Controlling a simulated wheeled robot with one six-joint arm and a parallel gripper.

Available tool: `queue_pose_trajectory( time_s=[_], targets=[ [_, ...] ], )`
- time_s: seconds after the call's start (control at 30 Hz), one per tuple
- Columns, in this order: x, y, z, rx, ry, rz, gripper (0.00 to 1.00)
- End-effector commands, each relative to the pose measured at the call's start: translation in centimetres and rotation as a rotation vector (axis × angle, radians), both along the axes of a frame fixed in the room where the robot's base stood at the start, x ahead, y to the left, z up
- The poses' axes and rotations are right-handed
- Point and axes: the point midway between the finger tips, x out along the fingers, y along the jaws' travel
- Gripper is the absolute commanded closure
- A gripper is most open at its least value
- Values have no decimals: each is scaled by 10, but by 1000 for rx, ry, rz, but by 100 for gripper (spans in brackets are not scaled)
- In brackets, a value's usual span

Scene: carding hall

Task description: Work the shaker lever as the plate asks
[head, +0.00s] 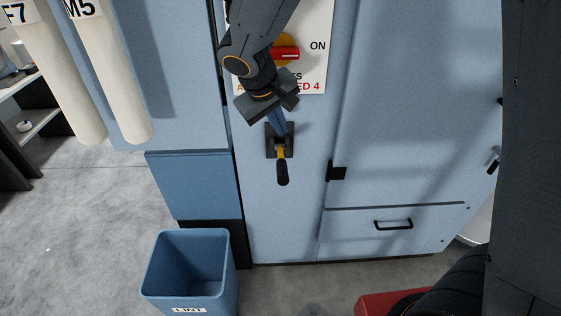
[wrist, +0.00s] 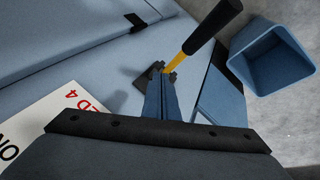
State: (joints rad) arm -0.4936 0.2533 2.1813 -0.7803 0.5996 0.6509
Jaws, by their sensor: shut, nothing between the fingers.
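The shaker lever (head: 282,166) has a yellow shaft and a black grip, and hangs downward from a dark bracket (head: 271,142) on the light blue machine front. In the wrist view the lever (wrist: 214,30) runs up and to the right. My gripper (head: 279,125) is shut and empty, its blue fingers in front of the bracket, just above the yellow shaft. In the wrist view the fingertips (wrist: 161,79) are by the bracket (wrist: 147,84); I cannot tell whether they touch.
A red switch handle (head: 287,53) is on the plate behind my arm. An open blue lint bin (head: 187,302) stands on the floor at lower left. A black latch (head: 336,173) and a drawer handle (head: 393,225) are right of the lever. Two pale tubes (head: 112,75) hang at upper left.

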Motion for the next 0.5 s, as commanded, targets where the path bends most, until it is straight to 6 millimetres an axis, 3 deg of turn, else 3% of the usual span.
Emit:
queue_pose_trajectory(
  time_s=[0.2,0.5],
  targets=[
    [-8,1,-27,1,0,1,100],
    [-14,1,-39,1,-1,0,100]
  ],
)
